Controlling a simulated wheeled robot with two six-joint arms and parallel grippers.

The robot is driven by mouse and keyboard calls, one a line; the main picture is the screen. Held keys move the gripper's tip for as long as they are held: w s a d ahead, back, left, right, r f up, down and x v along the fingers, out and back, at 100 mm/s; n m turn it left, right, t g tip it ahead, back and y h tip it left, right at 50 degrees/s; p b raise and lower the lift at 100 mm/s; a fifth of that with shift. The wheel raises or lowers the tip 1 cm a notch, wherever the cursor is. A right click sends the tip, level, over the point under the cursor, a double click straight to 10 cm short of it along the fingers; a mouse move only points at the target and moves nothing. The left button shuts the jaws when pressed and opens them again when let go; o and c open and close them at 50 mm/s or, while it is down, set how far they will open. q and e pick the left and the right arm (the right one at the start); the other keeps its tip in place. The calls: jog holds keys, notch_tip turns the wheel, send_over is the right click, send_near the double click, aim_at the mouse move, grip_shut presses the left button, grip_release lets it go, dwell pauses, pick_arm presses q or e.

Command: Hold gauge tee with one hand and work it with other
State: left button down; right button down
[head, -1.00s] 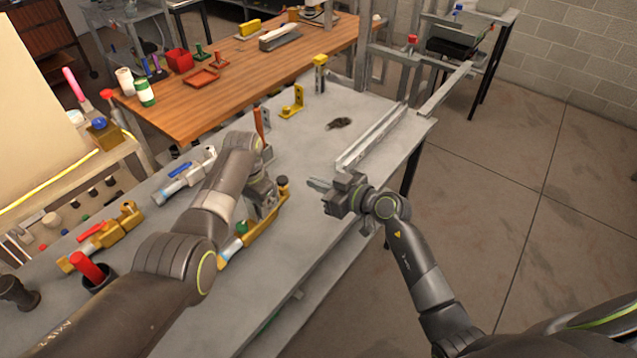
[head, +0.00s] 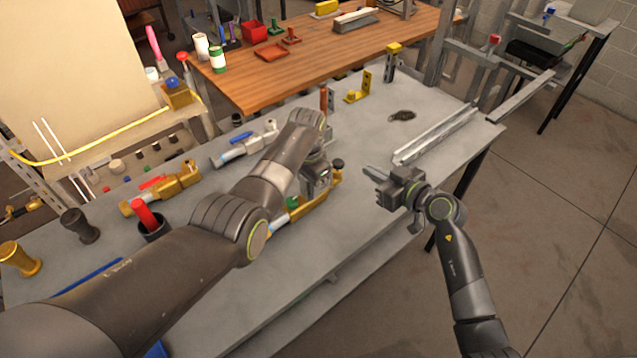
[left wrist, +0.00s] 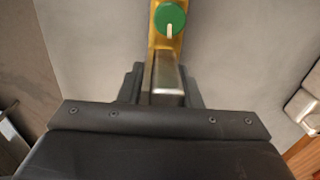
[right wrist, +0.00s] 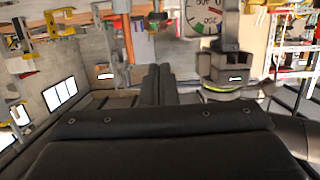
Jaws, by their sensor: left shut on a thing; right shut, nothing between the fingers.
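The gauge tee (head: 323,198) is a brass-coloured pipe piece with a green knob (head: 293,202) and a dark round part on top. It lies low over the grey bench. My left gripper (head: 319,183) is shut on the tee, mostly hidden by my arm in the head view. The left wrist view shows a silvery part between the fingers (left wrist: 165,85), with brass and the green knob (left wrist: 169,18) beyond. My right gripper (head: 372,178) is shut and empty, just right of the tee, apart from it. A gauge dial (right wrist: 205,16) shows at the top of the right wrist view.
The grey bench (head: 365,228) holds other brass valve pieces (head: 160,187), a dark cup with a red handle (head: 147,218), a yellow bracket (head: 360,88) and a metal channel (head: 435,135). A wooden table (head: 300,72) stands behind. The floor at right is clear.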

dwell(0.6)
notch_tip(320, 180, up, 2)
jog(key=shift+r, duration=0.15)
jog(key=shift+w, duration=0.1)
send_over(338, 164)
jog(key=s+d, duration=0.2)
notch_tip(338, 164, down, 2)
jog(key=shift+w+a+f, duration=0.1)
jog(key=shift+w+f, duration=0.1)
jog(key=shift+f, duration=0.95)
jog(key=shift+w+a+f, duration=0.1)
jog(key=shift+w+f, duration=0.05)
jog(key=shift+f, duration=0.95)
